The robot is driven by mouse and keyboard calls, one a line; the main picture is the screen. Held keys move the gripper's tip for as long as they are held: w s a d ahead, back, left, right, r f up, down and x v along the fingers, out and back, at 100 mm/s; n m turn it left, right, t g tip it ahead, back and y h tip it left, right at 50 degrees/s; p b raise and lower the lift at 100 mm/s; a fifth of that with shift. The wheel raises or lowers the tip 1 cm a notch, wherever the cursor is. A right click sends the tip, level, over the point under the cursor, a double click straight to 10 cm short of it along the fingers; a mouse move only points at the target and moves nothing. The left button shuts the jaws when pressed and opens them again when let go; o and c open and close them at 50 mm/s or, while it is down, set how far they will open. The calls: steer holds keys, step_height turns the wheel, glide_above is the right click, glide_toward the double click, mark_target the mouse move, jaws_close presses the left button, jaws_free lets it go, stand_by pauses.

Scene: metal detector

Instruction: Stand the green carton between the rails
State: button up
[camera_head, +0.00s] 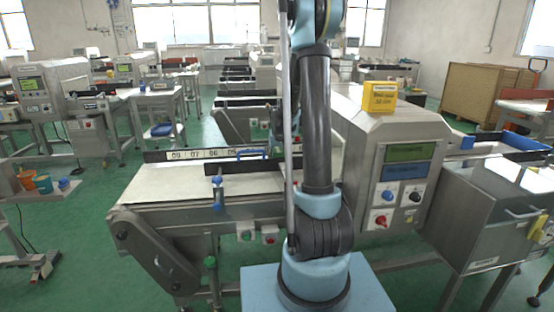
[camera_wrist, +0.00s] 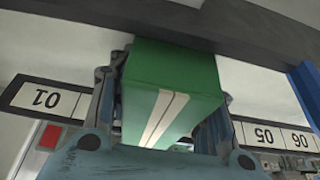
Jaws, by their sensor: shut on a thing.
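The green carton (camera_wrist: 195,75) with two pale stripes fills the middle of the wrist view. My gripper (camera_wrist: 168,100) is shut on it, with one finger on each side. A dark rail (camera_wrist: 265,22) runs across the top of the wrist view, close to the carton's far end; I cannot tell whether they touch. A numbered white strip (camera_wrist: 48,98) passes behind the fingers. In the head view the dark near rail (camera_head: 232,167) and the numbered far rail (camera_head: 190,155) lie over the pale belt (camera_head: 165,188). My arm hides the carton and gripper there.
The metal detector housing (camera_head: 385,150) stands right of my arm, with a yellow box (camera_head: 379,98) on top. A steel bin (camera_head: 495,215) is at the right. Blue-knobbed post (camera_head: 217,190) stands at the belt's front edge. The belt's left part is clear.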

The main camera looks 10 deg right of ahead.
steer(key=o, duration=1.5)
steer(key=shift+c, duration=0.2)
